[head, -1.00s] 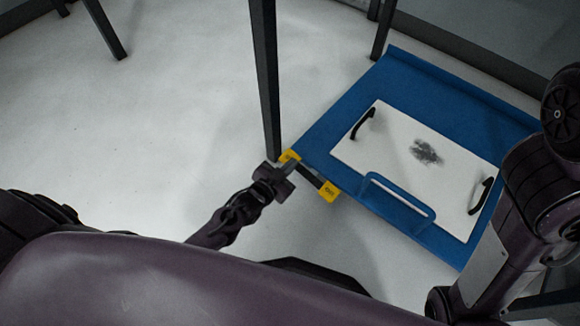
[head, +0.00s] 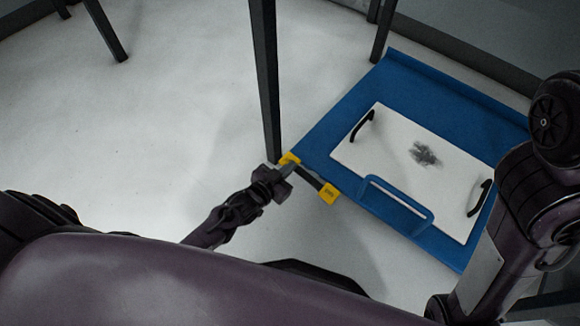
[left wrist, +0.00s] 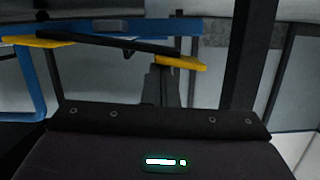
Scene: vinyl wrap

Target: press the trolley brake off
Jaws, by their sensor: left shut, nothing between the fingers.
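The blue trolley (head: 330,120) stands at the right in the head view. Its brake is a dark bar (head: 309,177) at the near left corner, with one yellow pedal (head: 289,159) at the far end and another yellow pedal (head: 329,193) at the near end. My left gripper (head: 290,168) is shut and empty, its tips close to the far pedal. In the left wrist view the shut fingers (left wrist: 160,85) point at a yellow pedal (left wrist: 181,63); I cannot tell whether they touch it. My right gripper is out of view.
A white board (head: 385,150) with two black handles and a dark smudge lies on the trolley. A blue handle (head: 400,198) rises at its near edge. A dark post (head: 265,80) stands just beyond the brake. The pale floor (head: 150,120) at left is open.

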